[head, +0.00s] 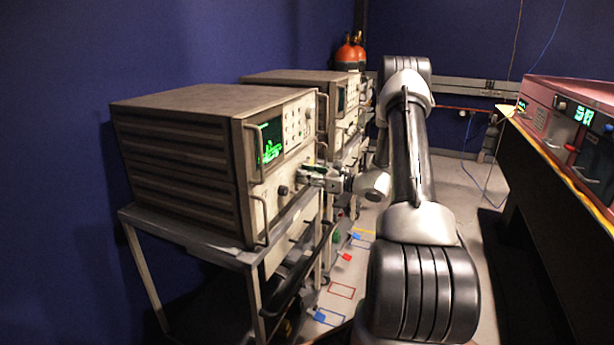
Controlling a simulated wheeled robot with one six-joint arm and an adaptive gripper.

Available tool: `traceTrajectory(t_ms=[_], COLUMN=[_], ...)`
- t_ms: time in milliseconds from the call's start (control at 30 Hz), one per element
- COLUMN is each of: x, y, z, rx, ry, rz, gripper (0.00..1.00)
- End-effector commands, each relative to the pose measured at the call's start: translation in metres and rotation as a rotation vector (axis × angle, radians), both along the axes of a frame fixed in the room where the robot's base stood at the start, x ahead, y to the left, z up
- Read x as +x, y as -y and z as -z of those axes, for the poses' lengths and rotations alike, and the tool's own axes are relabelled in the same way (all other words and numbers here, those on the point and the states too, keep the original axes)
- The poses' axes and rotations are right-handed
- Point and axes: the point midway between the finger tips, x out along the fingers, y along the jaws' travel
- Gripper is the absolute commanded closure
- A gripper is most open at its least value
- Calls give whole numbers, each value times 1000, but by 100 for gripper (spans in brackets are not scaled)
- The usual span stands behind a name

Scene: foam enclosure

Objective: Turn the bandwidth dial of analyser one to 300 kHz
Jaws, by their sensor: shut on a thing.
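The near analyser (180,155) is a beige box with a lit green screen (271,140) on its front panel. A dark knob (283,190) shows low on that panel. My gripper (306,173) is at the right part of the panel, shut on a dial there. The fingers hide that dial, and its setting and markings cannot be read. A second analyser (300,78) of the same kind stands behind. I cannot read any label telling which is analyser one.
The near analyser stands on a grey metal table (190,230). A red instrument (575,115) is on a dark bench at the right. Orange cylinders (350,53) stand at the back. Floor between the rows is partly clear, with cables (478,175).

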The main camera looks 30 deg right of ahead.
Motion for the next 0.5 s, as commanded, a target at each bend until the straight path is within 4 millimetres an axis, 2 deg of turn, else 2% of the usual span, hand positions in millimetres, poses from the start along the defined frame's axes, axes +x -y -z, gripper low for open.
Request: traceTrajectory(t_ms=[500], x=[0], y=[0], z=[0], rx=[271], ry=[-212], rz=[0], gripper=[96])
